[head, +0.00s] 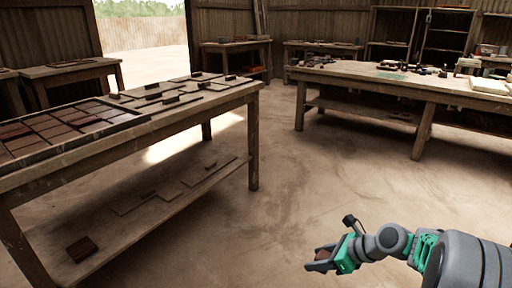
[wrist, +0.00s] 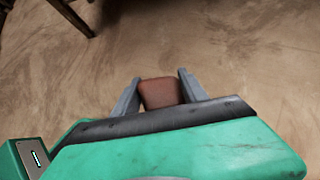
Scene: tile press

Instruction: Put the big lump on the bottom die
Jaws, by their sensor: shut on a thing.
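My gripper (head: 318,260) is at the lower right of the head view, out over the bare floor. It is shut on a reddish-brown lump (wrist: 161,93), which sits between the two grey fingers in the wrist view. The lump also shows as a small dark reddish piece (head: 323,254) at the fingertips in the head view, partly hidden by the gripper. I cannot make out a press or a bottom die in either view.
A long wooden table (head: 180,116) with trays of brown tiles stands at the left, with a lower shelf. Another workbench (head: 450,92) with small items stands at the back right. The earthen floor (head: 280,190) between them is clear.

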